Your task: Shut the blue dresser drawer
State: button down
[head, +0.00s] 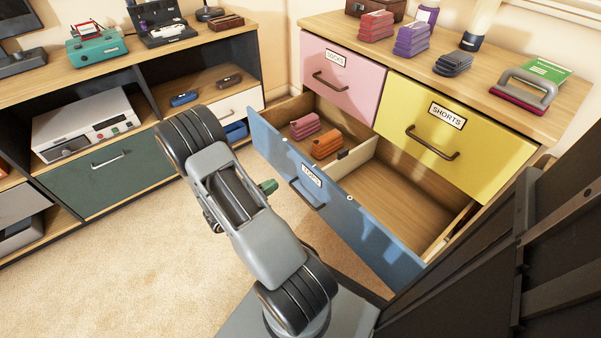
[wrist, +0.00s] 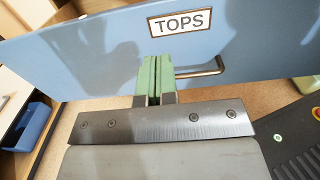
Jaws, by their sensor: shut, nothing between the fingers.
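The blue dresser drawer (head: 340,210) is pulled well out below a pink and a yellow drawer. Its front fills the upper part of the wrist view (wrist: 100,55), with a "TOPS" label (wrist: 179,22) and a dark bar handle (wrist: 205,72). My gripper (head: 271,187) has green fingers and points toward the drawer front. In the wrist view its fingers (wrist: 155,62) are together and empty. They overlap the front just below the label, by the left end of the handle. I cannot tell whether they touch it. Inside the drawer lie a pink bundle (head: 305,127) and an orange bundle (head: 327,143).
The pink drawer (head: 343,77) and yellow drawer (head: 440,140) are shut. A shelf unit (head: 100,180) stands left. Carpet (head: 130,260) is clear in front of it.

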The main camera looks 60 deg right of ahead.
aim_at(306, 165)
jog(key=b+x, duration=0.2)
jog(key=x, duration=0.8)
jog(key=shift+f+b, duration=0.1)
jog(key=shift+b, duration=0.25)
jog(key=shift+x, duration=0.8)
jog(key=shift+d, duration=0.1)
